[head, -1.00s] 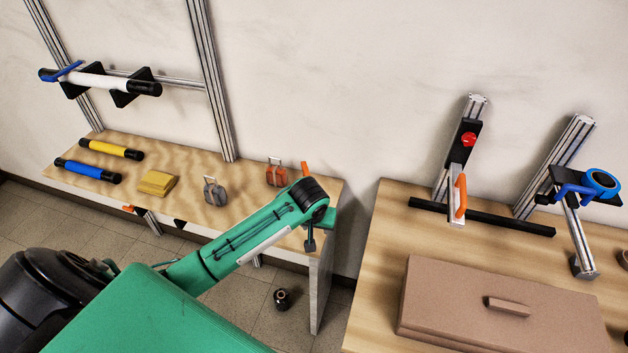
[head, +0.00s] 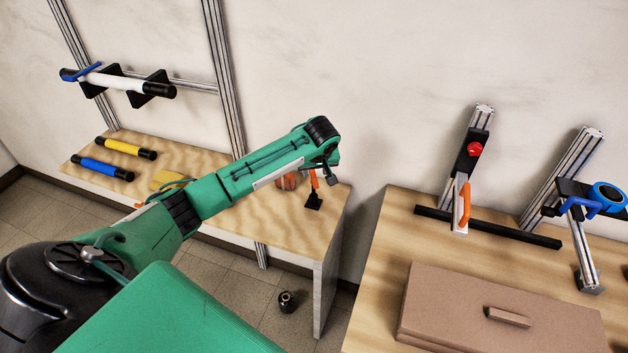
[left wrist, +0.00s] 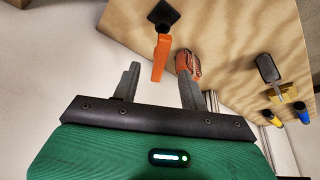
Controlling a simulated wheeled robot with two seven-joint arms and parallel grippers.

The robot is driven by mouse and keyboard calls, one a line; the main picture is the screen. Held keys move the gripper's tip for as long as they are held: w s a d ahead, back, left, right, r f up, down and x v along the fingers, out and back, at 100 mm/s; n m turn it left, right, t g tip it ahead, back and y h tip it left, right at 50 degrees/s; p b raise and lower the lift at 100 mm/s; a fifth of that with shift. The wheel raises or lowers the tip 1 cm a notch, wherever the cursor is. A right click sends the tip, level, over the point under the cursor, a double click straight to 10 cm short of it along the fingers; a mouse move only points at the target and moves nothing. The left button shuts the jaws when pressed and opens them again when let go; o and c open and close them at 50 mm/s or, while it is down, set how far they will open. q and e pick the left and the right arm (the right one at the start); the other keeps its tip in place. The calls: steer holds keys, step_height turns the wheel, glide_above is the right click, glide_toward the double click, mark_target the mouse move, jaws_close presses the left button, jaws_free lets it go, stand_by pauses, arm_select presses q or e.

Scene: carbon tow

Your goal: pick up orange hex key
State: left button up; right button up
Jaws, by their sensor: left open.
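An orange bar, likely the orange hex key (head: 315,180), stands up from a black square base (head: 314,203) near the right end of the left table. In the left wrist view, the orange bar (left wrist: 161,58) and its base (left wrist: 163,15) lie ahead of my left gripper (left wrist: 158,72). The bar appears between the two fingers in the picture, but I cannot tell how far beyond them it is. My left gripper is open and empty. In the head view my left gripper (head: 329,178) is partly hidden by its own wrist, close to the bar. My right gripper is out of view.
An orange-red handled block (head: 288,182) stands just left of the bar, partly hidden by my arm, and shows close to one finger in the left wrist view (left wrist: 188,64). Yellow (head: 126,148) and blue rolls (head: 104,168) lie farther left. The right table holds a brown box (head: 500,305).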

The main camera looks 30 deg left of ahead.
mark_target(314, 177)
arm_select(q)
steer(key=shift+x, duration=0.95)
steer(key=p+x, duration=0.2)
steer(key=x, duration=0.2)
steer(key=shift+x, duration=0.75)
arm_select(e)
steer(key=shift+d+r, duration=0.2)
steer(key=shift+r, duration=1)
arm_select(q)
jaws_close()
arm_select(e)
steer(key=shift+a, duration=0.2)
